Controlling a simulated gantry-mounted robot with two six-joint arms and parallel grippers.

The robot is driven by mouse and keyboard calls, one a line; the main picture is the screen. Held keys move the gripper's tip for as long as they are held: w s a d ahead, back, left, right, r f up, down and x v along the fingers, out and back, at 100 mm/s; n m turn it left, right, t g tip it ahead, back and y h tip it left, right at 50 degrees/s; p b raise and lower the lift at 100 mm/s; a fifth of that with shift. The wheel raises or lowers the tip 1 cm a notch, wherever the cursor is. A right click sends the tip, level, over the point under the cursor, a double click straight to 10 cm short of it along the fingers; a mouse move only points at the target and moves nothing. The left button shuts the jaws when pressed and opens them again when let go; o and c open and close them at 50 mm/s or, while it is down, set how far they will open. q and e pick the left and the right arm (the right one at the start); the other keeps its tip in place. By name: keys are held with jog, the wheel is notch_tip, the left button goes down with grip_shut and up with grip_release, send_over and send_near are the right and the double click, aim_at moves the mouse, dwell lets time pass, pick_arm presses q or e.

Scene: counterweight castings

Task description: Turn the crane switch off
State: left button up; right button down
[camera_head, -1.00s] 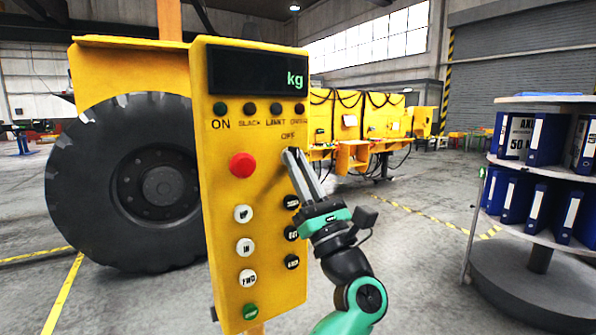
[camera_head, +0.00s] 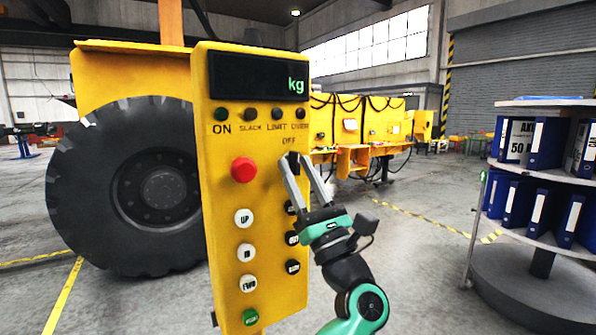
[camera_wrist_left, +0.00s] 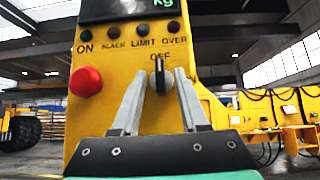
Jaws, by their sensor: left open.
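The yellow crane control box (camera_head: 222,160) stands upright in the head view, with its display reading "kg". The black crane switch (camera_wrist_left: 159,88) sits under the "OFF" label in the wrist view. Its handle looks roughly upright; its exact setting is unclear. My left gripper (camera_head: 297,158) is open at the right side of the box. In the wrist view its two grey fingers (camera_wrist_left: 157,84) stand on either side of the switch, and contact cannot be told. In the head view the fingers largely hide the switch. My right gripper is not in view.
A red button (camera_head: 243,169) is left of the switch. White buttons (camera_head: 245,217) run below it, and dark buttons lie partly behind my gripper. A large black tyre (camera_head: 110,190) stands behind the box. A shelf with blue binders (camera_head: 548,140) is at right.

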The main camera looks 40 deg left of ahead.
pick_arm(q)
jog(key=p+v, duration=0.2)
jog(key=v, duration=0.9)
jog(key=shift+d+f, duration=0.1)
jog(key=shift+d, duration=0.05)
